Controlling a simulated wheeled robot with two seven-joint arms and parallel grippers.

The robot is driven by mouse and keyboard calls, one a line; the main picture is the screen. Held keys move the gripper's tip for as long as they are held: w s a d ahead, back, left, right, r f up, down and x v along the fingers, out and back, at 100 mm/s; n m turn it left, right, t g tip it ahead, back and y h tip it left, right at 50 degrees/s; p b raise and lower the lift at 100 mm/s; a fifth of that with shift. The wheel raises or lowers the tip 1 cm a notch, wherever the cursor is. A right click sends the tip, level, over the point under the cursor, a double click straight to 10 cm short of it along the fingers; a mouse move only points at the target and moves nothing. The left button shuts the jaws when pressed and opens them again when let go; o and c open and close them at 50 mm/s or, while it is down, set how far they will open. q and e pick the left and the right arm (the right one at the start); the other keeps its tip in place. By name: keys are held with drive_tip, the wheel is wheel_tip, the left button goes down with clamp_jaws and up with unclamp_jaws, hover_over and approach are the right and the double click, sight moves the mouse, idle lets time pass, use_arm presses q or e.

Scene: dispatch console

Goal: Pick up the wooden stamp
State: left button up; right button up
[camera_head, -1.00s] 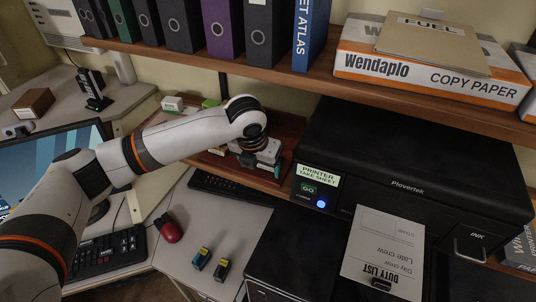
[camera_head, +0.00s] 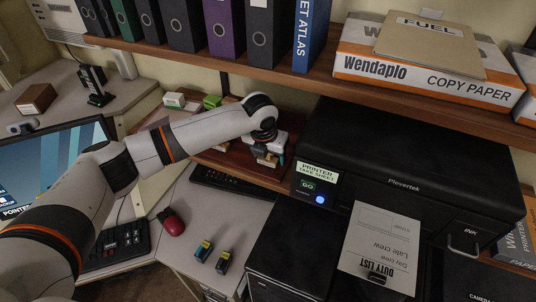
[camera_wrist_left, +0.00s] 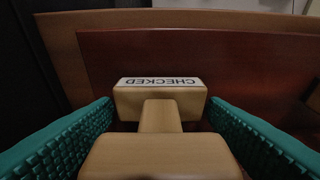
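The wooden stamp (camera_wrist_left: 160,152) is pale wood with a broad handle, a narrow neck and a base labelled CHECKED (camera_wrist_left: 161,82). It fills the lower middle of the left wrist view. My left gripper (camera_wrist_left: 161,112) has its two teal ribbed fingers apart, one on each side of the stamp. Whether the pads touch the wood is hard to tell. In the head view my left gripper (camera_head: 266,160) points down over the reddish wooden board left of the printer, mostly hiding the stamp. My right gripper is not in view.
The black printer (camera_head: 405,165) stands close to the right of my left gripper. A shelf (camera_head: 300,78) with binders and a paper box hangs above. Green and white items (camera_head: 174,100) stand left on the board. A keyboard (camera_head: 232,186) lies in front.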

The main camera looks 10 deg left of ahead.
use_arm(q)
drive_tip(key=c, duration=0.7)
drive_tip(key=shift+w+r+b, duration=0.1)
drive_tip(key=shift+r+b, duration=0.3)
drive_tip(key=shift+r, duration=0.1)
wheel_tip(320, 180, up, 2)
drive_tip(key=shift+r+b, duration=0.1)
drive_tip(key=shift+b, duration=0.55)
drive_tip(key=shift+s+a+r+b, duration=0.1)
drive_tip(key=shift+s+a+b, duration=0.75)
drive_tip(key=shift+s+a, duration=1.3)
drive_tip(key=shift+s+a+b, duration=0.9)
drive_tip(key=shift+s+a, duration=0.8)
drive_tip(key=shift+a, duration=0.8)
drive_tip(key=shift+s+a+r+b, duration=0.1)
drive_tip(key=shift+s+a+b, duration=0.75)
drive_tip(key=shift+s+a, duration=1.3)
drive_tip(key=shift+w+a, duration=0.15)
drive_tip(key=shift+w, duration=0.05)
